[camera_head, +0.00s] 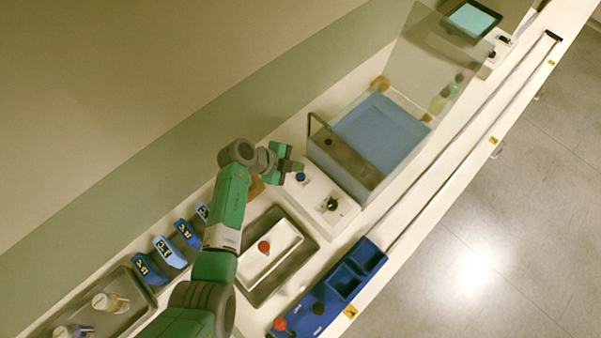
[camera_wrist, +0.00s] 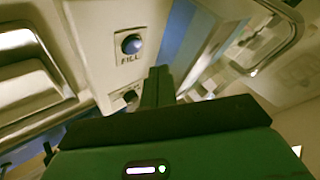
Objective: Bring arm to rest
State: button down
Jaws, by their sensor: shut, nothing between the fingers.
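My green arm reaches up from the bottom of the head view. My gripper (camera_head: 299,167) is over the back edge of the white control box, close to its blue button (camera_head: 300,177). In the wrist view my gripper (camera_wrist: 158,72) shows as dark green fingers held together with nothing between them. The blue FILL button (camera_wrist: 131,44) is just left of the fingertips and apart from them there. A second dark knob beside the fingers is partly hidden.
A blue basin (camera_head: 383,133) with a tap stands behind a clear panel. A grey tray (camera_head: 309,243) holds a white lid with a red knob (camera_head: 264,247). A blue rack (camera_head: 370,256) lies along the front edge. Blue numbered holders (camera_head: 150,268) and a bottle tray (camera_head: 137,306) are at left.

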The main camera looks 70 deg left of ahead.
notch_tip(320, 180, up, 3)
jog(key=shift+f+p, duration=0.15)
jog(key=shift+p, duration=0.45)
jog(key=shift+f, duration=0.1)
